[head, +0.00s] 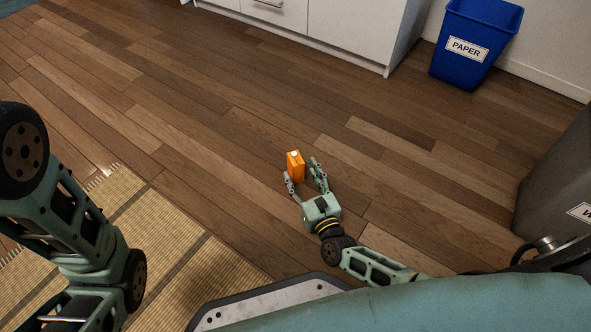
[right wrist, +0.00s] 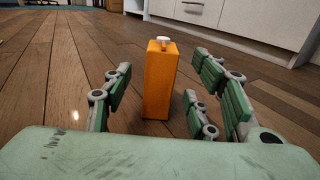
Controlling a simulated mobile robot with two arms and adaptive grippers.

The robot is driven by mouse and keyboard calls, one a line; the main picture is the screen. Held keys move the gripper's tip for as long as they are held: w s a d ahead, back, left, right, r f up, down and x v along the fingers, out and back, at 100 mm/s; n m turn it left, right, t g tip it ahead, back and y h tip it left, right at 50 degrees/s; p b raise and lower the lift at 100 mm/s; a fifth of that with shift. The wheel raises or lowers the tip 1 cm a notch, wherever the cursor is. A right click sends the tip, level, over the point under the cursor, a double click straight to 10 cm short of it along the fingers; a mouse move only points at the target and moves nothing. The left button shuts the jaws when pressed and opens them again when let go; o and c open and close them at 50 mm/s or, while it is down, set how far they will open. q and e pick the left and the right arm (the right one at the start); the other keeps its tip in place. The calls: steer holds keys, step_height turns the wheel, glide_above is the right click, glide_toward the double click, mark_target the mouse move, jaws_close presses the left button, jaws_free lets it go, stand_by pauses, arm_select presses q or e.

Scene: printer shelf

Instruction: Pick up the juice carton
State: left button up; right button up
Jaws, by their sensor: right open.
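The orange juice carton (head: 295,165) with a white cap stands upright on the wooden floor in the head view. It also stands in the middle of the right wrist view (right wrist: 160,82). My right gripper (head: 304,174) is open, low over the floor, with its fingers on either side of the carton. In the right wrist view the right gripper (right wrist: 162,100) shows gaps between its fingers and the carton. My left arm shows at the left edge of the head view, but its gripper is out of view.
A blue paper bin (head: 466,50) and a white cabinet (head: 345,30) stand at the back. A dark grey bin (head: 560,185) stands at the right. A woven mat (head: 165,235) lies at the lower left. The floor around the carton is clear.

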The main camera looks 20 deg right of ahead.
mark_target(300, 170)
steer(key=w+b, duration=0.1)
steer(key=w, duration=0.1)
steer(key=w+b, duration=0.1)
steer(key=w, duration=0.1)
steer(key=shift+a+r, duration=0.15)
steer(key=shift+a, duration=0.05)
steer(key=shift+w+r, duration=0.1)
steer(key=shift+w, duration=0.3)
steer(key=c, duration=0.9)
